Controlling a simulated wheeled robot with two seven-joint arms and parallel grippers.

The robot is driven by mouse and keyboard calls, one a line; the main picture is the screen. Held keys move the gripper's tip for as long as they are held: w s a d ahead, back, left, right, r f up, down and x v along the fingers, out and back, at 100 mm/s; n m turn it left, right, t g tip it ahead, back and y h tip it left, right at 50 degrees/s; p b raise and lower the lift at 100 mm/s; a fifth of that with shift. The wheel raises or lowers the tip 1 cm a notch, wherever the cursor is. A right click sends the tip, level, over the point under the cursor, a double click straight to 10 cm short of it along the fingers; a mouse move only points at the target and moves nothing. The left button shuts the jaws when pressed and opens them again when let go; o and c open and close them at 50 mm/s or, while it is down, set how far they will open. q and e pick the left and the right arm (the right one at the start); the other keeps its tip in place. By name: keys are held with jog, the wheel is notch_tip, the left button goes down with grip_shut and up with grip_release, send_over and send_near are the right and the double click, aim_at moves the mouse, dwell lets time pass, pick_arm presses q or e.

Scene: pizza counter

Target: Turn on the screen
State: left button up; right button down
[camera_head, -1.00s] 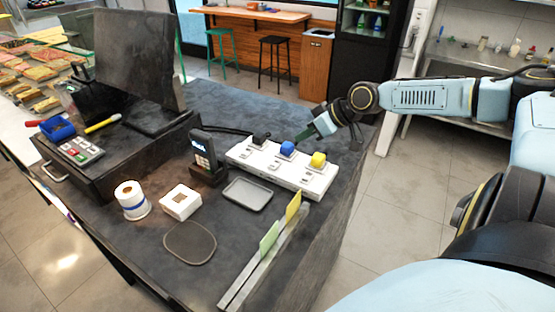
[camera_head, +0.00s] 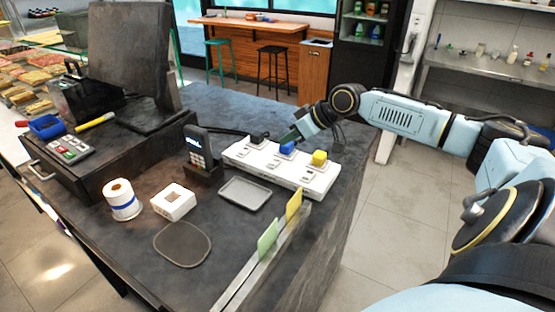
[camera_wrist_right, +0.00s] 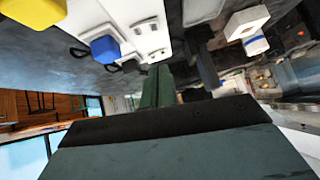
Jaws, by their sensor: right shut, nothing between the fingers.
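The screen (camera_head: 130,62) is a dark monitor on the black register box at the left of the counter; its face is turned away or dark. A white power strip (camera_head: 315,182) lies on the counter with a black plug (camera_head: 258,137), a blue plug (camera_head: 287,148) and a yellow plug (camera_head: 319,158), with switches in front of them. My right gripper (camera_head: 284,138) is shut and empty at the strip's far side, close behind the blue plug. In the right wrist view, the shut green fingers (camera_wrist_right: 158,85) point at the strip (camera_wrist_right: 150,30); contact is unclear. My left gripper is out of view.
A card terminal (camera_head: 198,150), a grey tray (camera_head: 245,193), a white square block (camera_head: 173,202) and a paper roll (camera_head: 122,198) stand near the strip. A rail with upright cards (camera_head: 268,240) runs along the front right. The counter behind the strip is clear.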

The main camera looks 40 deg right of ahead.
aim_at(268, 164)
jog(key=x, duration=0.4)
jog(key=shift+w+a+f, duration=0.2)
jog(key=shift+w+f, duration=0.05)
notch_tip(268, 164, down, 3)
jog(key=shift+s+r, duration=0.15)
jog(key=shift+r, duration=0.05)
jog(key=shift+a+f, duration=0.15)
jog(key=shift+f, duration=0.5)
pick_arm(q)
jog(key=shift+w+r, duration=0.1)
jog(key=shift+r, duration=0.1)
